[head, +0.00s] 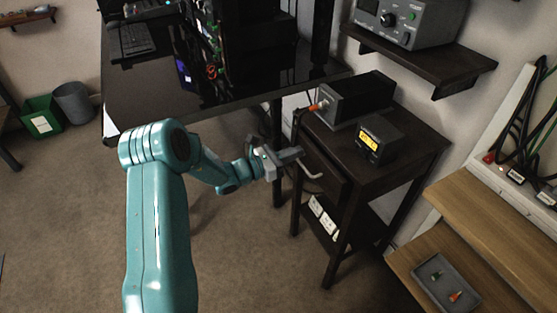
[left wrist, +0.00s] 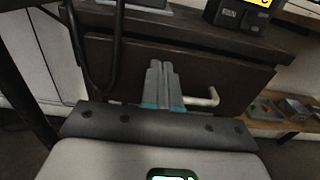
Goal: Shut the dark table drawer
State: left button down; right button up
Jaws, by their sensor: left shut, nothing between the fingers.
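The dark side table (head: 405,133) stands right of centre in the head view. Its dark drawer front (head: 327,178) faces left below the top and carries a pale bar handle (head: 313,174). In the left wrist view the drawer front (left wrist: 215,72) fills the middle, with one end of the handle (left wrist: 208,101) right of the fingers. I cannot tell clearly how far the drawer stands out. My left gripper (head: 297,153) is shut and empty, close in front of the drawer front near the handle; its fingers (left wrist: 161,68) hide part of both. Contact is unclear. My right gripper is not in view.
A black box (head: 355,97) and a meter with a yellow display (head: 380,139) stand on the side table. A glossy black desk (head: 150,90) is close on the left. A wall shelf (head: 440,65) is above, a wooden bench (head: 480,225) at right. The carpet (head: 240,260) in front is clear.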

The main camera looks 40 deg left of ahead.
aim_at(307, 147)
pick_arm(q)
jog(key=shift+w+d, duration=0.25)
jog(key=shift+w, duration=0.3)
jog(key=b+x, duration=0.1)
jog(key=x, duration=0.2)
jog(key=shift+w+d+f, duration=0.15)
jog(key=shift+w+d, duration=0.05)
jog(key=shift+w, duration=0.1)
jog(key=shift+w+d, duration=0.1)
jog(key=shift+w, duration=0.15)
jog(key=shift+r, duration=0.4)
